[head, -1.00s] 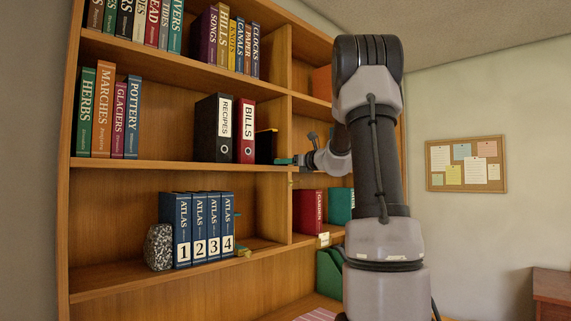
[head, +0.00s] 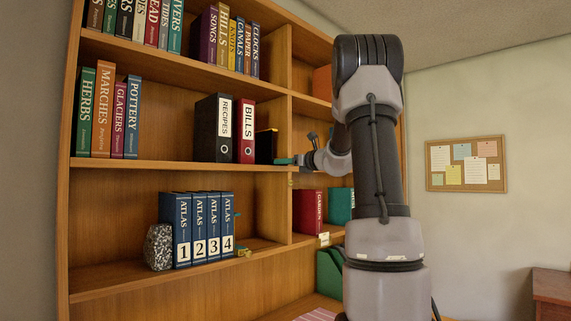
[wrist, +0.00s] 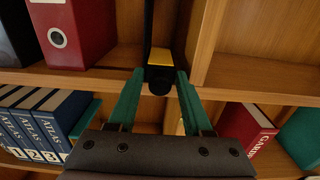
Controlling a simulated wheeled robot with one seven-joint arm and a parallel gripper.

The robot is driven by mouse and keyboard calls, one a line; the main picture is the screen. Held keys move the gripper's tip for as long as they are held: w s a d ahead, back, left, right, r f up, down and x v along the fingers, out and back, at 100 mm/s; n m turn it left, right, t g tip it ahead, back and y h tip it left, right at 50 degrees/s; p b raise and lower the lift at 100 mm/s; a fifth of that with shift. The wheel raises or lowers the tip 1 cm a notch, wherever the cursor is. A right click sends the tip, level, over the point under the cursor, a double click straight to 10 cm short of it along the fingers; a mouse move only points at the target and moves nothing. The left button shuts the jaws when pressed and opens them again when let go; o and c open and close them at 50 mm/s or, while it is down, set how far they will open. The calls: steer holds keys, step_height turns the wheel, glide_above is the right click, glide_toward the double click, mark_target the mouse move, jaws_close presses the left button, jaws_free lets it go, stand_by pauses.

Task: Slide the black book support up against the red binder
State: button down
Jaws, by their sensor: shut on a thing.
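The red binder (head: 246,133), labelled BILLS, stands upright on the middle shelf beside the black RECIPES binder (head: 212,130). The black book support (head: 266,148) stands just right of the red binder. In the wrist view the support (wrist: 149,25) is a thin black upright with a yellow strip and a dark round knob at its front. A strip of bare wood shows between it and the red binder (wrist: 80,30). My gripper (wrist: 158,86) has its green fingers shut on the support's knob. In the head view the gripper (head: 284,161) is at the shelf's front edge.
The shelf divider (wrist: 205,40) stands close to the right of the support. Blue atlases (head: 203,225) and a speckled stone (head: 157,247) stand on the shelf below. A red book (head: 308,210) is in the lower right compartment.

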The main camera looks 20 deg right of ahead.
steer(key=s+a, duration=0.1)
steer(key=a, duration=0.2)
steer(key=s+a, duration=0.1)
steer(key=a, duration=0.3)
steer(key=s+a, duration=0.2)
steer(key=a, duration=0.2)
steer(key=shift+a, duration=0.1)
steer(key=c, duration=0.6)
jaws_free()
steer(key=shift+s+a, duration=0.1)
steer(key=shift+s+d, duration=0.2)
steer(key=v, duration=1)
steer(key=shift+s, duration=0.15)
